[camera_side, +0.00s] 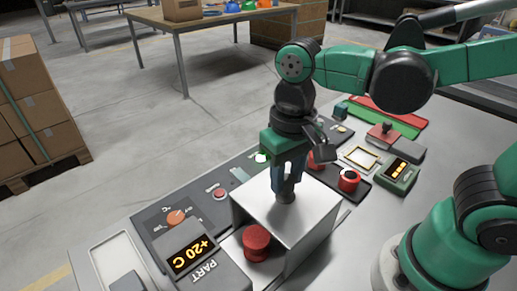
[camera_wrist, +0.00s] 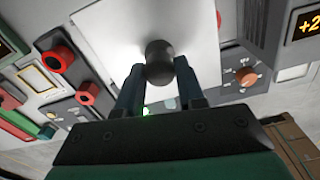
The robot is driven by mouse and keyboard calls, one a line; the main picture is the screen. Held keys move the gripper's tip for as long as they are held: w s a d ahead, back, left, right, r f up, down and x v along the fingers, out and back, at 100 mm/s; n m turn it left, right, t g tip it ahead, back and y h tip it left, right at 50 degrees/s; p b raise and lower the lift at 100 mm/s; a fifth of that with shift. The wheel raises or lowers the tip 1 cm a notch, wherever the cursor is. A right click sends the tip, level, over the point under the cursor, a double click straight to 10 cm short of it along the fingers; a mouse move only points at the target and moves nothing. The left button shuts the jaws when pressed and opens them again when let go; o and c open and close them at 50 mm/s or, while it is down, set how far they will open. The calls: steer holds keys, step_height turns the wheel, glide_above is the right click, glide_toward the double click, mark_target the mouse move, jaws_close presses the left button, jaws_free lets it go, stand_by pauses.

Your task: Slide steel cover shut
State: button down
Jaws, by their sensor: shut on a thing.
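The steel cover (camera_side: 295,205) is a box-like hood on the grey panel, with a dark round knob (camera_side: 286,197) on its top. Its near-left end is open, and a red mushroom button (camera_side: 256,241) shows in that opening. My gripper (camera_side: 288,184) points down from above, its fingers shut on the knob. In the wrist view the knob (camera_wrist: 159,62) sits between the two fingertips (camera_wrist: 160,82), against the pale cover top (camera_wrist: 120,22). The cover's far side is hidden.
A display box reading +20 C (camera_side: 192,256) stands close to the cover's open end. An orange dial (camera_side: 176,217) is at left. Red knobs (camera_side: 348,180) and a green display box (camera_side: 398,174) lie at right. Cartons (camera_side: 32,95) stand beyond the panel.

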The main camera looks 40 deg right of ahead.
steer(key=a, duration=0.6)
steer(key=shift+a, duration=0.35)
steer(key=c, duration=0.5)
jaws_free()
steer(key=shift+c, duration=0.2)
step_height(320, 180, up, 6)
steer(key=shift+d+f, duration=0.1)
steer(key=shift+f, duration=0.1)
